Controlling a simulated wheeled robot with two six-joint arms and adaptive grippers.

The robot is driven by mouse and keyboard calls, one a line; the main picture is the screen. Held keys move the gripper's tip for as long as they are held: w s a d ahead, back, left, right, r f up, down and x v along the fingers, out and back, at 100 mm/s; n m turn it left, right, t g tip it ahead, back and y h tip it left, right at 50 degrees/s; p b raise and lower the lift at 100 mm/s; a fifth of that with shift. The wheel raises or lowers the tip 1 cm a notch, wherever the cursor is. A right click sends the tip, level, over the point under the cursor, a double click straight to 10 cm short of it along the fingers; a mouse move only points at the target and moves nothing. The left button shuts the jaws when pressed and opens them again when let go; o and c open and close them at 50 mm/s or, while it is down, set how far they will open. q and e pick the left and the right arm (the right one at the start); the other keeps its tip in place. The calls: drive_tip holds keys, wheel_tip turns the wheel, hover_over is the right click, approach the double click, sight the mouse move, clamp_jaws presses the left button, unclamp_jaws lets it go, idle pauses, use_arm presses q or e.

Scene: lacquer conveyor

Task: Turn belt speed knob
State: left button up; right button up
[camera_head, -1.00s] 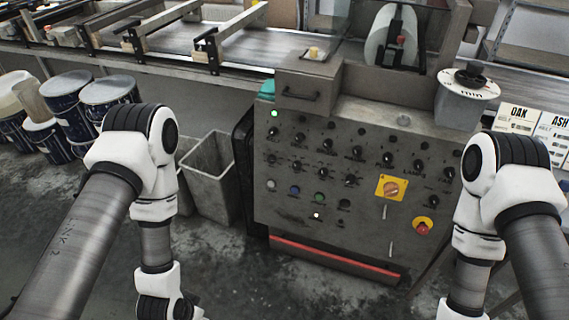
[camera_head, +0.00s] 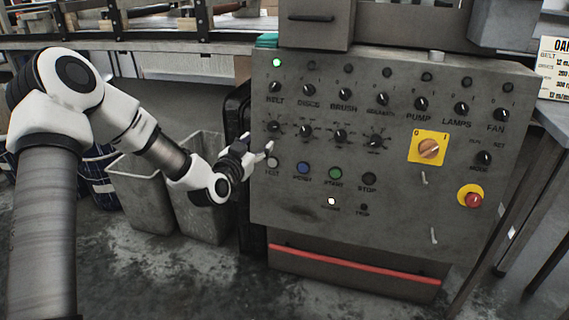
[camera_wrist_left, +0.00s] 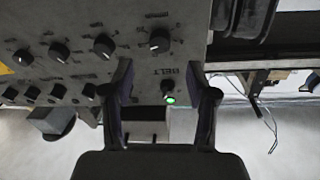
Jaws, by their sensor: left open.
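The grey control panel (camera_head: 400,70) carries rows of black knobs. Under the BELT label, a knob with scale marks (camera_head: 274,127) sits at the panel's left edge; I take it as the belt speed knob. It also shows in the left wrist view (camera_wrist_left: 160,40), which is upside down. Above the label is a smaller BELT switch (camera_head: 275,87) with a lit green lamp (camera_head: 277,62). My left gripper (camera_head: 266,149) is open, its fingertips just below and left of the scaled knob. In the wrist view the knob appears beyond the fingertips, with nothing between them. My right gripper is out of view.
More knobs (camera_head: 306,132) stand close to the right. A white and a blue button (camera_head: 304,168) lie just below. A yellow rotary switch (camera_head: 428,148) and red emergency button (camera_head: 472,198) are further right. Grey bins (camera_head: 150,190) stand below my left arm.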

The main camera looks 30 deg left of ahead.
sight(272, 128)
use_arm(q)
drive_tip(key=w, duration=0.2)
drive_tip(key=w+b, duration=0.1)
drive_tip(key=w, duration=0.1)
drive_tip(key=w+a+b, duration=0.1)
drive_tip(key=w, duration=0.2)
drive_tip(key=shift+r, duration=0.15)
drive_tip(key=shift+w+r, duration=0.1)
drive_tip(key=shift+w, duration=0.3)
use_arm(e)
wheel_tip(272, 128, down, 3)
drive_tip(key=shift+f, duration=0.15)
use_arm(q)
drive_tip(key=shift+c, duration=0.3)
clamp_jaws()
